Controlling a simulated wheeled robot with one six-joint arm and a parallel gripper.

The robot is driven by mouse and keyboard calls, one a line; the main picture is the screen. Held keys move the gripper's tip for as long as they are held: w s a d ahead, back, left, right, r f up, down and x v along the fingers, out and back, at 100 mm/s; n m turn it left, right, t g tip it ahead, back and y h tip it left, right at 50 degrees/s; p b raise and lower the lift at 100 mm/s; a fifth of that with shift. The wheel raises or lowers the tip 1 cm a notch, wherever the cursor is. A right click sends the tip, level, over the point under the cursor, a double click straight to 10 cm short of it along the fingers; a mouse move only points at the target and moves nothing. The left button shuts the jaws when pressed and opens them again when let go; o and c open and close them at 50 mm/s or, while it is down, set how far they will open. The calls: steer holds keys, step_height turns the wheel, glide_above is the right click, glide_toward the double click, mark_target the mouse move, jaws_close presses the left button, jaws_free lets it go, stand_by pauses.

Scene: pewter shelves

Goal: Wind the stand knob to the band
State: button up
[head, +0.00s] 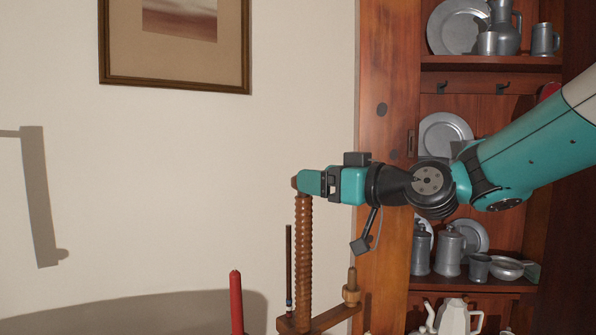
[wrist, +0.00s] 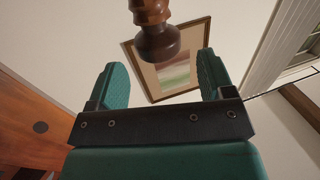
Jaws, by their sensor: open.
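The wooden stand (head: 320,319) has a tall threaded post (head: 304,250) standing upright in the lower middle of the head view. The knob at the post's top is mostly hidden by my gripper (head: 308,183), with a brown edge showing (head: 295,182). In the wrist view the dark brown turned knob (wrist: 158,43) hangs in from the top, between and beyond my two teal fingers. My gripper (wrist: 163,78) is open, with gaps on both sides of the knob. A thin dark rod (head: 289,262) stands left of the post, with a small pale ring low on it (head: 289,302); I cannot tell whether this is the band.
A red candle (head: 236,300) stands left of the stand, and a short turned peg (head: 351,288) rises at its right. A white pot (head: 453,317) is at the lower right. Behind are wooden shelves with pewter (head: 443,250). A framed picture (head: 175,81) hangs on the wall.

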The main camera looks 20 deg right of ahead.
steer(key=x, duration=0.5)
steer(key=shift+w+a+p, duration=0.2)
steer(key=shift+w+p, duration=0.1)
steer(key=shift+p, duration=0.05)
steer(key=c, duration=0.9)
